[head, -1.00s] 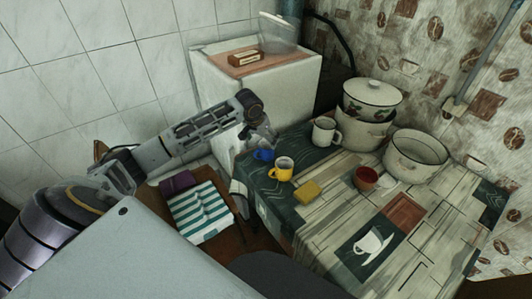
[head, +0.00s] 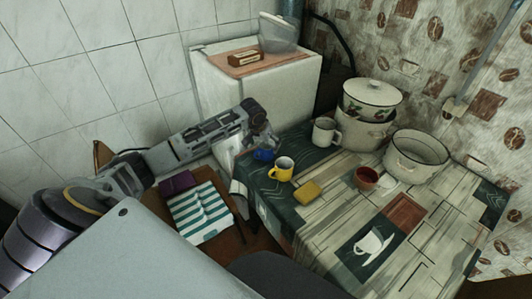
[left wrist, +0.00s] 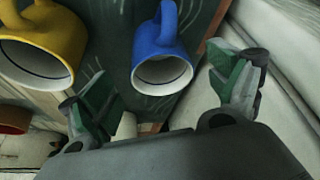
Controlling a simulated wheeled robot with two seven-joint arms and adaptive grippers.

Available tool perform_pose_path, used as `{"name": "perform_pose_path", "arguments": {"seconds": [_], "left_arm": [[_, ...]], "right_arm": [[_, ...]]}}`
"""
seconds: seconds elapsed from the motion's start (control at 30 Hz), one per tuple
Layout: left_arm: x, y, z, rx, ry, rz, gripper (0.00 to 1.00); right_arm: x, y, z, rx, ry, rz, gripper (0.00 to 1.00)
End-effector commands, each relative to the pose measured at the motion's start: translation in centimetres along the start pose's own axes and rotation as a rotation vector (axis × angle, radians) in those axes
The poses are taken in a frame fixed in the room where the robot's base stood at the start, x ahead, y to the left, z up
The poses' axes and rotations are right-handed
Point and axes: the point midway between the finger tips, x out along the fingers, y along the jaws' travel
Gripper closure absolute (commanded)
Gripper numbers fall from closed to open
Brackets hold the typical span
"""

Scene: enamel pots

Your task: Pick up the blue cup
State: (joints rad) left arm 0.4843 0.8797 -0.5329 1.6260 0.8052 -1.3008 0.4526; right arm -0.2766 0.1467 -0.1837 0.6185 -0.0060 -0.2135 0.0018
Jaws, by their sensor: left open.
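The blue cup (head: 263,155) stands at the left corner of the table, and my gripper partly hides it in the head view. In the left wrist view the blue cup (left wrist: 158,45) shows its open rim and handle, between the lines of the two fingers and ahead of them. My left gripper (head: 262,142) is just above and behind the cup. In the wrist view the left gripper (left wrist: 165,95) is open, its green-padded fingers apart with nothing held between them. My right gripper is in neither view.
A yellow mug (head: 281,170) stands close beside the blue cup. A yellow sponge (head: 307,192), a red cup (head: 366,178), a white mug (head: 325,132) and enamel pots (head: 416,153) are farther right. A white cabinet (head: 262,98) rises behind the gripper.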

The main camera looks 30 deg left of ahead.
Motion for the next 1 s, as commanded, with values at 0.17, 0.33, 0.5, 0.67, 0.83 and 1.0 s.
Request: {"name": "perform_pose_path", "arguments": {"seconds": [0.17, 0.33, 0.5, 0.67, 0.83, 1.0], "left_arm": [[2.0, 0.0, -0.1, 0.000, -0.001, 0.000, 0.10], [3.1, -0.1, -0.1, 0.001, 0.000, -0.001, 0.10], [3.2, -0.1, -0.1, 0.002, 0.001, 0.000, 0.10], [3.2, -0.1, -0.1, 0.002, 0.000, 0.000, 0.10], [3.2, -0.1, -0.1, 0.001, 0.000, 0.000, 0.10], [3.2, -0.1, -0.1, 0.001, 0.000, 0.000, 0.29]], "right_arm": [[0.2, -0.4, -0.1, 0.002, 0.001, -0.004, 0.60], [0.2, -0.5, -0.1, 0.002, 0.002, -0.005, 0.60], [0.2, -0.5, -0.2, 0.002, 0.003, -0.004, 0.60], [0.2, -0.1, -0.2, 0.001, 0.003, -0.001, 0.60], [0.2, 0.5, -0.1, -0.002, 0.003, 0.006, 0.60], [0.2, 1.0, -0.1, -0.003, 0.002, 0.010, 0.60]]}}
